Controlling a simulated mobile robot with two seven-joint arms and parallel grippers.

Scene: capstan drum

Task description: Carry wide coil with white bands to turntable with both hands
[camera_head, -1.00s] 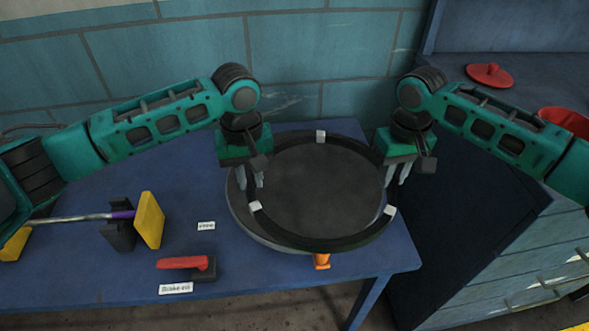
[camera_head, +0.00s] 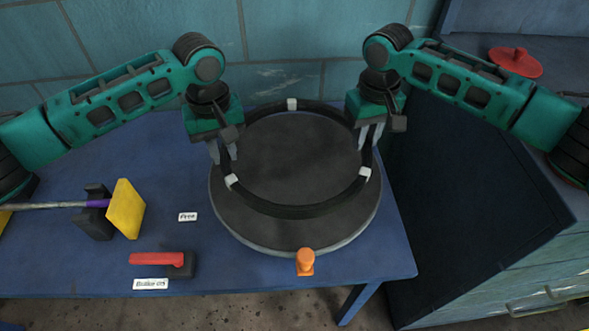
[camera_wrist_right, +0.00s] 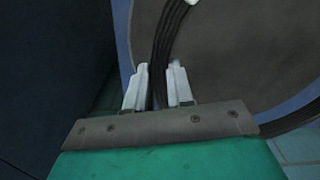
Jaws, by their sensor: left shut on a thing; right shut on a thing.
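The wide coil (camera_head: 293,211) is a black ring with white bands. It is over the round grey turntable (camera_head: 300,238), set toward its back, so more of the disc shows at the front. I cannot tell whether the coil touches the disc. My left gripper (camera_head: 226,157) is shut on the coil's left side. My right gripper (camera_head: 370,143) is shut on its right side. In the right wrist view the black strands of the coil (camera_wrist_right: 163,50) pass between the fingers of my right gripper (camera_wrist_right: 158,82).
An orange peg (camera_head: 305,262) stands at the turntable's front edge. A red-handled lever (camera_head: 157,259) with a label lies front left. A yellow block (camera_head: 126,208) and a rod (camera_head: 45,206) are at the left. A dark cabinet side (camera_head: 470,190) is at the right.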

